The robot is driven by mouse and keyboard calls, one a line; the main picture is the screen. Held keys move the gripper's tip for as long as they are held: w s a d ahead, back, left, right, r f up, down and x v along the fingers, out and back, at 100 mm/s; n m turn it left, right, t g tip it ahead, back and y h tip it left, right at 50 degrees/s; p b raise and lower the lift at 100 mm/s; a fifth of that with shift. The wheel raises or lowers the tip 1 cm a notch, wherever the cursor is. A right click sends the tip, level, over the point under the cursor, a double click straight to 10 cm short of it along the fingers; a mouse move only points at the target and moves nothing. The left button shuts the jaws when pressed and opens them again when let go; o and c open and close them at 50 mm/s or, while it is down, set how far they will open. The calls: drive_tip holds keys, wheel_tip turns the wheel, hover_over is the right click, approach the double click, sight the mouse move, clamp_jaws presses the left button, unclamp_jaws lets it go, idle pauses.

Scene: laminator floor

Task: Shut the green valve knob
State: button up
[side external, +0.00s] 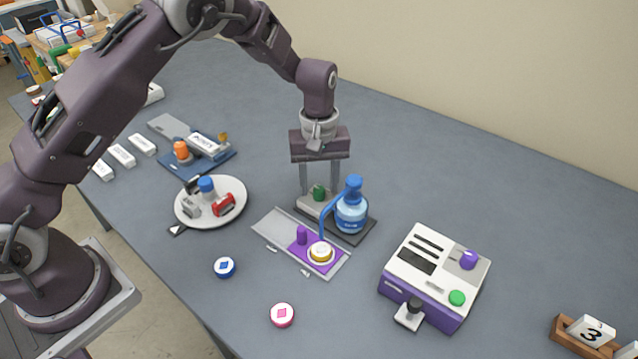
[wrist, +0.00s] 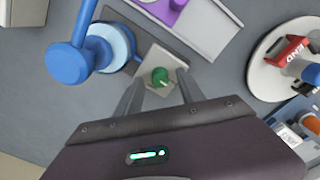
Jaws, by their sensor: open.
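The green valve knob (side external: 319,192) sits on a small light-grey block (side external: 309,207) beside a blue bottle (side external: 351,213) with a blue cap and spout. In the wrist view the green knob (wrist: 160,76) carries a pale mark on its top. My gripper (side external: 320,190) points straight down over the knob, with its fingers apart on either side of it. In the wrist view the open fingers (wrist: 158,100) end close to the knob, near the block's edge. Whether they touch the knob cannot be told.
The bottle's dark base plate (side external: 366,229) stands close to my gripper. A purple-and-grey sliding tray (side external: 280,229) lies in front. A white-and-purple machine (side external: 418,290) stands at the right, with a round white plate (side external: 236,190) at the left. Free table lies behind.

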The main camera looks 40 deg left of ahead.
sight(319, 189)
wheel_tip(319, 189, up, 7)
drive_tip(key=shift+f, duration=0.15)
drive_tip(key=s+a+r+m+t+h, duration=0.1)
drive_tip(key=s+r+m, duration=0.1)
drive_tip(key=s+r, duration=0.55)
drive_tip(key=s+a+r+m+t+h, duration=0.1)
drive_tip(key=s+a+r+m+t, duration=0.1)
drive_tip(key=s+r, duration=0.55)
drive_tip(key=s+a+r+m+t+y, duration=0.1)
drive_tip(key=s+m, duration=0.1)
drive_tip(key=s, duration=0.6)
drive_tip(key=s+a+r+m+t+y, duration=0.1)
drive_tip(key=s+m, duration=0.2)
drive_tip(key=s, duration=0.5)
drive_tip(key=shift+a+r+t, duration=0.2)
drive_tip(key=shift+r+t, duration=0.05)
drive_tip(key=shift+t, duration=0.05)
